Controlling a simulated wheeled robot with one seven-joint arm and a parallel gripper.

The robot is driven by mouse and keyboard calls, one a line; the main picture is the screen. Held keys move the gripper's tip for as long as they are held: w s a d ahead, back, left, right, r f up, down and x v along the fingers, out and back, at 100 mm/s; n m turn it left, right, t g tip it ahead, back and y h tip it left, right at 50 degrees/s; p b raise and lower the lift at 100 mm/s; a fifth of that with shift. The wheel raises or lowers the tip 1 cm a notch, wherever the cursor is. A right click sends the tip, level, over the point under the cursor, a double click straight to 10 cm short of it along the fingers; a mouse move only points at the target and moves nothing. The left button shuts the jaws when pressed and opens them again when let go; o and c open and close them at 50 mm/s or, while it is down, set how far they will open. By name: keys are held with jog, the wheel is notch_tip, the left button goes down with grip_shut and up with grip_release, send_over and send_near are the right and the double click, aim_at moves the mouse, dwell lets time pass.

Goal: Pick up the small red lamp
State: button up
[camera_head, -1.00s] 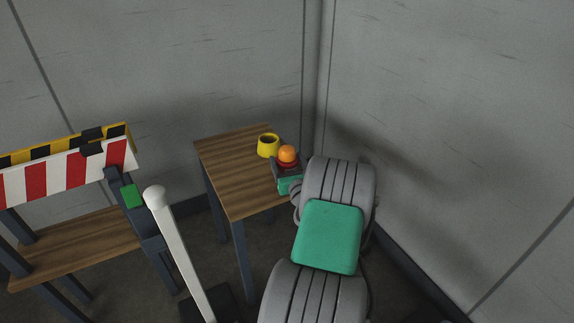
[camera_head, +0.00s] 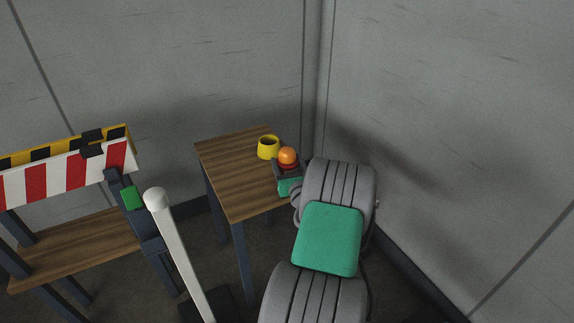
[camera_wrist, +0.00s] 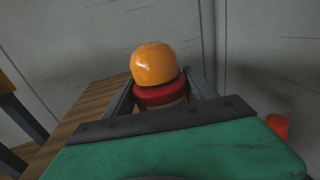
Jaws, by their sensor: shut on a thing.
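The small lamp has an orange dome on a red base. In the head view the lamp (camera_head: 288,156) is at the right end of the wooden table, in front of my arm. In the wrist view the lamp (camera_wrist: 156,68) stands upright between my two fingers. My gripper (camera_head: 287,171) is shut on its red base, with a finger on each side; the gripper also shows in the wrist view (camera_wrist: 160,92). The lamp's underside is hidden by my gripper, so I cannot tell whether it touches the table.
A yellow cup-like object (camera_head: 268,149) stands on the wooden table (camera_head: 232,180) just left of the lamp. Grey walls meet in a corner close behind. A white post (camera_head: 180,255) and a striped barrier (camera_head: 70,172) stand to the left. An orange-red object (camera_wrist: 278,127) shows at right in the wrist view.

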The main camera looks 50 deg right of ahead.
aim_at(287, 153)
notch_tip(287, 153, up, 4)
jog(key=shift+f+p, duration=0.1)
jog(key=shift+p, duration=0.9)
jog(key=s+a+r+p, duration=0.5)
jog(key=a+r, duration=0.4)
jog(key=a, duration=0.3)
jog(key=shift+s+a+r, duration=0.15)
jog(key=shift+s+a, duration=0.2)
jog(key=shift+s, duration=0.15)
